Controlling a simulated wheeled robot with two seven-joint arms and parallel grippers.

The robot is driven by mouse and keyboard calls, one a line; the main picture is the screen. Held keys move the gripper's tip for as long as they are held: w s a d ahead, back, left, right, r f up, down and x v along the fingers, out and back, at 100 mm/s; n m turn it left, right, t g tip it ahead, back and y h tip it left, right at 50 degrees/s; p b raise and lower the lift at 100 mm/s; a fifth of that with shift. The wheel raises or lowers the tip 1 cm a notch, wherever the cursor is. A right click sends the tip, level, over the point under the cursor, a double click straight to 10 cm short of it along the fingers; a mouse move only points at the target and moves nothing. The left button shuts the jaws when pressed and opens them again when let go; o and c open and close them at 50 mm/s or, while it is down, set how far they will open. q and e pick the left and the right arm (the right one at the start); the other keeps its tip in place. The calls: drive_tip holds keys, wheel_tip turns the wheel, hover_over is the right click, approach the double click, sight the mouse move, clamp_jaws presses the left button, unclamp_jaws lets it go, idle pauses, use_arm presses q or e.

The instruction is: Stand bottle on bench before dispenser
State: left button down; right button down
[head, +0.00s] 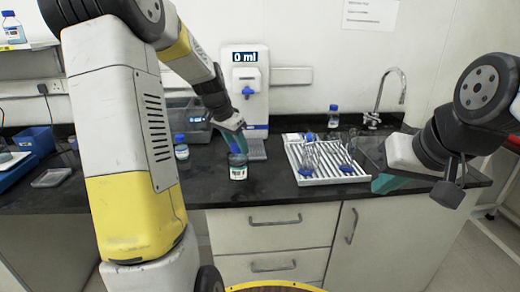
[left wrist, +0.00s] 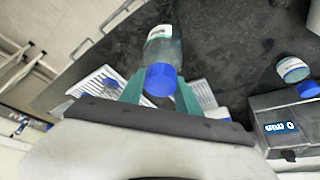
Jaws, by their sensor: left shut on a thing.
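The bottle (head: 238,172) is clear glass with a white label, upright, over the bench front, in front of the dispenser (head: 246,85), which reads "0 ml". I cannot tell whether its base touches the bench. My left gripper (head: 236,143) is shut on the bottle near its top, and its fingers hide the cap in the head view. In the left wrist view the bottle's blue cap (left wrist: 161,80) sits between the teal fingers. The dispenser's drip tray (head: 256,149) lies behind the bottle. My right gripper (head: 388,183) is by the bench's right front; its opening is unclear.
The black bench (head: 270,191) has bare room around the bottle. A white rack (head: 306,179) with glassware stands to the right. Another blue-capped bottle (head: 181,150) and a grey box with a display (left wrist: 282,126) are to the left. A tap (head: 390,95) is at the back right.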

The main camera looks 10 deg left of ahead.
use_arm(q)
drive_tip(key=w+d+f, duration=0.3)
drive_tip(key=w+f, duration=0.1)
drive_tip(key=w, duration=0.2)
idle(0.3)
drive_tip(key=shift+f, duration=0.15)
drive_tip(key=c, duration=0.9)
unclamp_jaws()
drive_tip(key=shift+s, duration=0.1)
drive_tip(key=shift+o, duration=0.2)
